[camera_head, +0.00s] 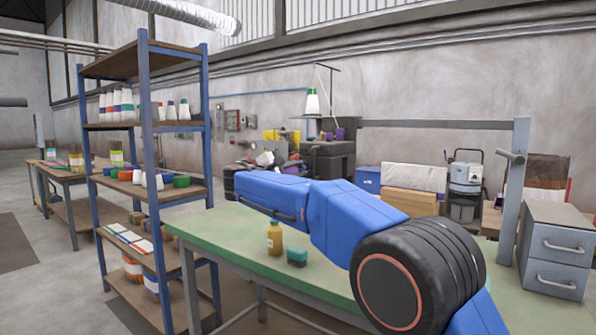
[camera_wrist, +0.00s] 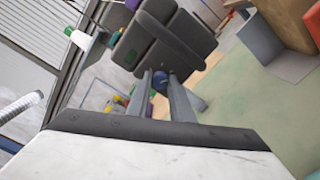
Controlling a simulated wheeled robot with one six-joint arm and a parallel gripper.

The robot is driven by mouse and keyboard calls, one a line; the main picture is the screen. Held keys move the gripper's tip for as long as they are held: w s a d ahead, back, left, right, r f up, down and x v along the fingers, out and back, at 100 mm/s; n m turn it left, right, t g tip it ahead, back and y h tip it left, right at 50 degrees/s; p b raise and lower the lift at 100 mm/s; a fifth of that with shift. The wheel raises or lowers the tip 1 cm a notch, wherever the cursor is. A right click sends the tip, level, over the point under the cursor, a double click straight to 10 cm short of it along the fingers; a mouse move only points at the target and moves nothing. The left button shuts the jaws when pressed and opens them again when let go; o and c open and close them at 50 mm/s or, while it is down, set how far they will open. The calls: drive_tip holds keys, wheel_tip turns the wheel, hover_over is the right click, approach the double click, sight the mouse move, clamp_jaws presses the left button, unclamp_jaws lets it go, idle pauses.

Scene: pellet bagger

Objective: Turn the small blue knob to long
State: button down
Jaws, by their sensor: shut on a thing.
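In the wrist view, the small blue knob (camera_wrist: 160,79) shows between the two grey fingers of my gripper (camera_wrist: 161,83). My gripper is shut on it. Only part of the knob is visible, and I cannot read its setting or any marks around it. The dark grey machine body (camera_wrist: 165,36) is just beyond the fingertips. In the head view, the dark machine (camera_head: 332,160) stands behind the workbench, partly hidden by my blue arm. The knob and fingertips cannot be made out there.
A green-topped workbench (camera_head: 222,228) lies below my arm, with an amber bottle (camera_head: 275,238) and a small teal-and-dark block (camera_head: 297,256) on it. A blue-framed shelf (camera_head: 154,190) stands at left. A grey drawer unit (camera_head: 556,245) is at right.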

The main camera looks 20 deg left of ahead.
drive_tip(key=c, duration=1.6)
unclamp_jaws()
drive_tip(key=v, duration=1.7)
drive_tip(key=shift+s, duration=0.2)
drive_tip(key=shift+a, duration=0.1)
